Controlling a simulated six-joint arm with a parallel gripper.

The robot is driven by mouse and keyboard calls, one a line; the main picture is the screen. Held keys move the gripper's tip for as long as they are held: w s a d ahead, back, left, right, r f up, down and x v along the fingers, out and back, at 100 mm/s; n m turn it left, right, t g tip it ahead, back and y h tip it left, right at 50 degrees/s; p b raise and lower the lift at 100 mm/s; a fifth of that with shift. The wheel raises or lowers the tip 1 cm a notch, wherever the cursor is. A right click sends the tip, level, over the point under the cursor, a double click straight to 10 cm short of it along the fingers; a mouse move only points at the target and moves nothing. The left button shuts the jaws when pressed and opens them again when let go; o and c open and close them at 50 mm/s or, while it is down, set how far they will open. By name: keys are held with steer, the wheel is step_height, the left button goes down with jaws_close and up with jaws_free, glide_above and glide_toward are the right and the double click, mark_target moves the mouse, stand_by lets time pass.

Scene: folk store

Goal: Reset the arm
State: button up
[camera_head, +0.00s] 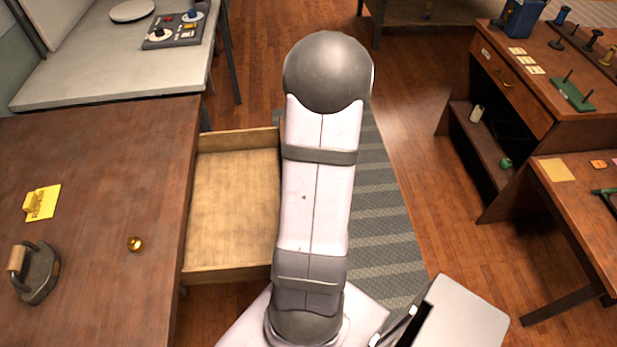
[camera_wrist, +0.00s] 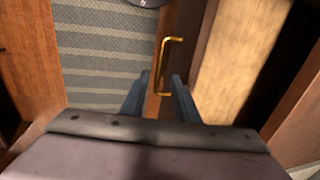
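My gripper (camera_wrist: 158,82) shows in the wrist view with its two dark fingers apart. A brass drawer handle (camera_wrist: 164,66) stands just past the fingertips, its near end appearing between them. I cannot tell whether it touches them. The wooden drawer is pulled out; its pale bottom (camera_wrist: 238,62) lies to the right of the handle. In the head view the open drawer (camera_head: 235,198) looks empty, beside the brown table. My arm stands upright in the middle of that view and hides the drawer's front. The gripper is hidden there.
The brown table (camera_head: 105,150) at left holds an iron (camera_head: 38,275), a yellow card (camera_head: 42,203) and a small brass piece (camera_head: 135,243). A grey table (camera_head: 115,75) stands behind it. A wooden desk (camera_head: 525,90) is at right. Striped carpet (camera_head: 375,215) lies between.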

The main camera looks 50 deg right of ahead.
steer(key=shift+s+d+r, duration=0.1)
steer(key=shift+r, duration=0.75)
steer(key=w+a+r+n+g+p, duration=0.1)
steer(key=w+a+r+n+p, duration=0.15)
steer(key=a, duration=0.65)
steer(key=w+a+r+n+p, duration=0.1)
steer(key=w+a+r+n, duration=0.15)
steer(key=a, duration=0.65)
steer(key=s+a+r+n+h+p, duration=0.1)
steer(key=s+a, duration=0.5)
steer(key=a, duration=0.6)
steer(key=r+n+p, duration=0.1)
steer(key=n+p, duration=0.1)
steer(key=shift+a+n+g+h, duration=0.25)
steer(key=shift+n+g+h, duration=0.05)
steer(key=shift+n, duration=0.1)
